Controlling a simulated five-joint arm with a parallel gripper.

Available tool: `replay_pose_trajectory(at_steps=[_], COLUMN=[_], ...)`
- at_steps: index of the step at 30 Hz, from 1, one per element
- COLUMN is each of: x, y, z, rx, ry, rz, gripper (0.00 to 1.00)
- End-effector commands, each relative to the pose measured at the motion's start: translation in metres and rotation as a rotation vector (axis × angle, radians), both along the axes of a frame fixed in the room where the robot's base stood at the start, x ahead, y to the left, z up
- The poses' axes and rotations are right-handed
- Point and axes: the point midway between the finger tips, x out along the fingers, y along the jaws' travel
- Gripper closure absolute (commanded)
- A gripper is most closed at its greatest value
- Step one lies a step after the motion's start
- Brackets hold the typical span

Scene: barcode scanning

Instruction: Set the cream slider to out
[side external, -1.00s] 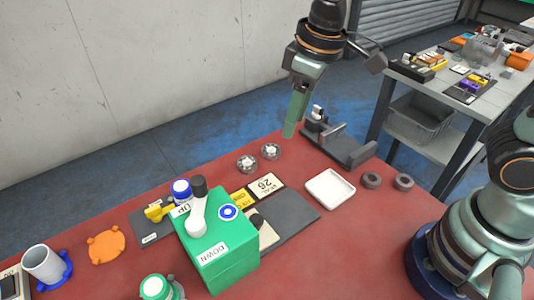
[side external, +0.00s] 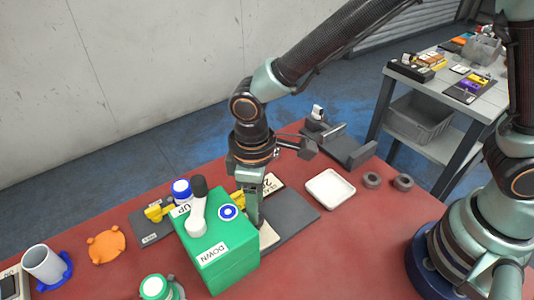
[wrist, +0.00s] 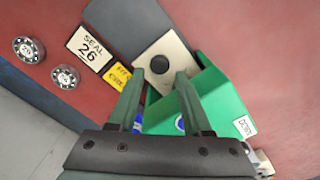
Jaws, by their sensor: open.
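The cream slider is a cream plate (wrist: 172,45) with a round black knob (wrist: 160,64), seen in the wrist view. In the side view only part of the cream plate (side external: 268,236) shows beside the green box, and the knob is hidden behind my gripper. My gripper (wrist: 160,77) is open, pointing down at the slider. In the wrist view its two fingertips lie to either side of the knob. I cannot tell whether they touch it or how far above the plate they are. No "out" mark is readable.
A green box (side external: 228,262) with a white lever and UP and DOWN labels stands close beside the slider. A SEAL 26 card (wrist: 90,48) and small yellow labels (wrist: 119,76) lie near it. A white tray (side external: 330,189) is to the right.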

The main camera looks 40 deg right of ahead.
Motion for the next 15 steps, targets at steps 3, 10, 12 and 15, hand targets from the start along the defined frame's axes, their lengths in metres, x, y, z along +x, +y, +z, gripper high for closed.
replay_pose_trajectory(at_steps=[3,10,12,15], x=[-0.001,0.0,0.0,0.0], y=[-0.001,0.0,0.0,0.0], z=[-0.02,-0.038,-0.04,-0.041], rx=[-0.004,-0.001,0.0,0.001], ry=[0.004,0.001,0.0,-0.001], rz=[0.0,-0.001,-0.001,-0.001], gripper=[0.51,0.51,0.51,0.51])
